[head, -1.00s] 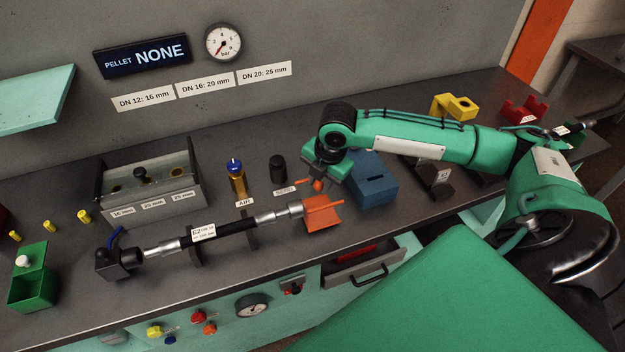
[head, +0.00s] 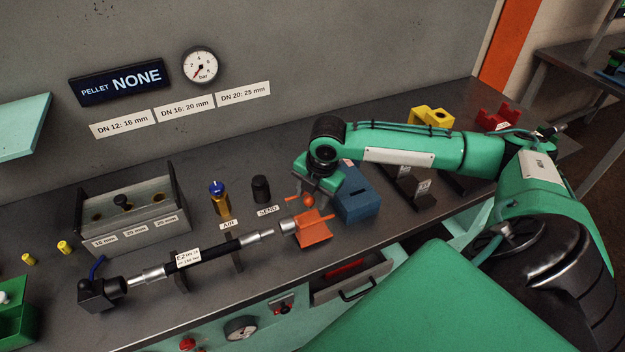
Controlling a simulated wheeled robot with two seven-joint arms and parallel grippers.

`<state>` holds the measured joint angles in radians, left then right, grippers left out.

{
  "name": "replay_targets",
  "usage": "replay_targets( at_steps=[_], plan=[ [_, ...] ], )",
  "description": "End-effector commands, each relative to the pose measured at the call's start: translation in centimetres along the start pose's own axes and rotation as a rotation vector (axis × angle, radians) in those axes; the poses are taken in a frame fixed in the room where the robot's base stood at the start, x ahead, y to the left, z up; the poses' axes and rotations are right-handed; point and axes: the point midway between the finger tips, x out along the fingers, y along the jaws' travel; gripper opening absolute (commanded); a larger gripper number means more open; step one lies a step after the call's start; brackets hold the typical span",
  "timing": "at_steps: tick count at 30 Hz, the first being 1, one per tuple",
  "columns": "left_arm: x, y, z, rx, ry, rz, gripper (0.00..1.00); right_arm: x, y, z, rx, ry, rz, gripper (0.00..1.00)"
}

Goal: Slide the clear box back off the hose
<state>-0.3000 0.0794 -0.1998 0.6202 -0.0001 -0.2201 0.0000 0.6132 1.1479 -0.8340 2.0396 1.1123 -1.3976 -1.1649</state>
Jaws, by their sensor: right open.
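No plainly clear box shows; an orange, open-looking box (head: 314,232) with a silver collar (head: 289,225) on its left side is at the right end of the hose. The black hose (head: 215,250), with silver end fittings and a label, lies in line with it. A small gap shows between the hose's right tip (head: 267,233) and the collar. My right gripper (head: 309,192) is open, pointing down just above the orange box, with an orange knob (head: 309,201) at its fingers. Whether the fingers touch the knob cannot be told. My left gripper is out of view.
A blue box (head: 357,197) stands close right of my gripper. A black SEND button (head: 261,189) and a gold AIR valve (head: 219,202) stand behind the hose. The metal pellet holder (head: 135,225) is at left. The bench edge runs in front.

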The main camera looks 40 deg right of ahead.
Motion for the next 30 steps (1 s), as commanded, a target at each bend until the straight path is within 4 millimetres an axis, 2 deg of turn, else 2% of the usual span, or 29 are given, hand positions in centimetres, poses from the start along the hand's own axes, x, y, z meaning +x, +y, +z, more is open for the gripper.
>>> replay_targets(
  at_steps=[5,12,18,24,30],
  plan=[
    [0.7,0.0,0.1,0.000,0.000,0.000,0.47,-3.0,0.0,0.1,0.000,-0.004,0.005,0.48],
    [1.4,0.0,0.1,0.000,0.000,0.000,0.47,-8.6,-0.1,0.2,0.000,-0.005,0.005,0.48],
    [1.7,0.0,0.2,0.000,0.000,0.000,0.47,-11.9,-0.1,0.2,0.001,-0.004,0.003,0.48],
    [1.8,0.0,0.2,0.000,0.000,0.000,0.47,-13.2,-0.2,0.2,0.002,-0.003,0.001,0.48],
    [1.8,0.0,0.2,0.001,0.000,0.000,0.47,-13.2,-0.2,0.2,0.001,-0.003,0.001,0.48]
  ],
)
